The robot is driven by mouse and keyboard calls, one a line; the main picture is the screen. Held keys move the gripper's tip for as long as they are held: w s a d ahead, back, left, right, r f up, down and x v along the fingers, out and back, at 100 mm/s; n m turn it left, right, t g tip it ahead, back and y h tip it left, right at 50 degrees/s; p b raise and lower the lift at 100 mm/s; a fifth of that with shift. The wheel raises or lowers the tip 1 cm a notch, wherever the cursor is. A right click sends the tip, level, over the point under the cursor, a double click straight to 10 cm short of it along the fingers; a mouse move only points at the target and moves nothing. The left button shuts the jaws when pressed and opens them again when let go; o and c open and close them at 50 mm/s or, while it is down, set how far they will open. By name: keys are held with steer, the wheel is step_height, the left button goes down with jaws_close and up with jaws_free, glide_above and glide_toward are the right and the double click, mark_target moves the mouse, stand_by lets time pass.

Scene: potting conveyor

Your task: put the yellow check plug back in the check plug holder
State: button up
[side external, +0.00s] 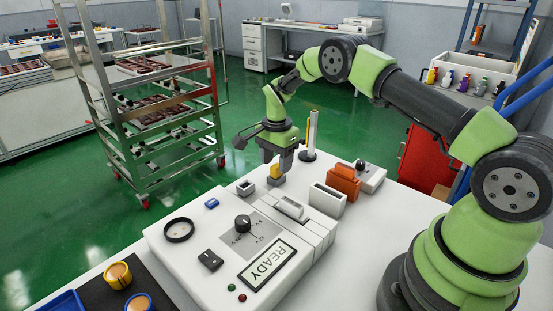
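The yellow check plug (274,170) shows at the lower end of my gripper (279,168), near the back edge of the white bench. A small grey block (276,181) sits directly under the yellow part; I cannot tell whether it is a holder or part of the plug. My gripper points down, its fingers beside and behind the yellow part. The view is too small to tell whether they grip it. A small grey box with a dark opening (246,187) stands just left, apart from the plug; I cannot tell which piece is the check plug holder.
An orange block (343,181), a white slotted box (327,200) and an upright post (312,132) stand to the right of the gripper. A white console with a READY panel (267,263) fills the front.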

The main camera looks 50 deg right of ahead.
step_height(320, 180, up, 10)
stand_by(0.6)
step_height(320, 180, up, 10)
steer(key=f+n+t, duration=0.1)
steer(key=n+t, duration=0.1)
steer(key=n, duration=0.1)
glide_above(277, 165)
steer(key=s+a, duration=0.3)
steer(key=a, duration=0.1)
steer(key=s+a+r+n+t, duration=0.2)
steer(key=s+a+r+n, duration=0.2)
steer(key=s+r, duration=0.4)
steer(key=s+a+n+t+y, duration=0.2)
steer(key=s+n, duration=0.5)
steer(key=s, duration=0.9)
steer(key=shift+a+f+t, duration=0.2)
steer(key=shift+a+t, duration=0.4)
steer(key=shift+a, duration=0.35)
